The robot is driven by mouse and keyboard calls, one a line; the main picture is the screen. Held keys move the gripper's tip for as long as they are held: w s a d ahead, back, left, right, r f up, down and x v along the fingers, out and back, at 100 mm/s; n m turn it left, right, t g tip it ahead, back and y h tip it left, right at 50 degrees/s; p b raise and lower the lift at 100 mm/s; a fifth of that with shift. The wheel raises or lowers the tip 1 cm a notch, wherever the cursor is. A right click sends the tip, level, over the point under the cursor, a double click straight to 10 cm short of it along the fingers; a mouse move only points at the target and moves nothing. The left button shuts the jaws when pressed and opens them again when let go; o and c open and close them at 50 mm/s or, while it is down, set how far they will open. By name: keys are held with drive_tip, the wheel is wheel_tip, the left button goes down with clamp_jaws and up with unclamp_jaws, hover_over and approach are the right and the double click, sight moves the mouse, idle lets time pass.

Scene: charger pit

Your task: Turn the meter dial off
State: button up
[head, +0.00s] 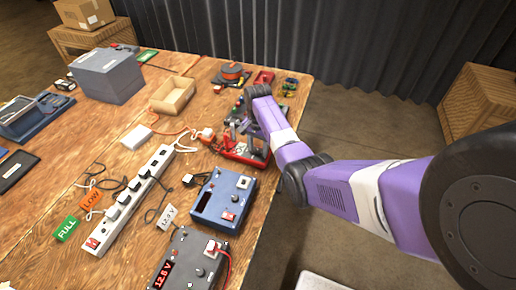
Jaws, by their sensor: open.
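I cannot clearly make out which thing is the meter or where its dial points. My purple and white arm reaches in from the right. My gripper (238,126) is at its far end, pointing down over a red device (240,153) near the table's right edge. The gripper looks open, and the arm and gripper hide part of the red device. A blue box (224,201) with a dark display and small controls sits nearer. A grey box (188,262) with a lit red display, seemingly 12.5 V, stands at the front.
The wooden table (135,165) carries a white power strip (130,200) with several plugs and cords. Green FULL (67,228) and orange LOW (91,199) tags lie beside it.

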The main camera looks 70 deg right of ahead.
clamp_jaws()
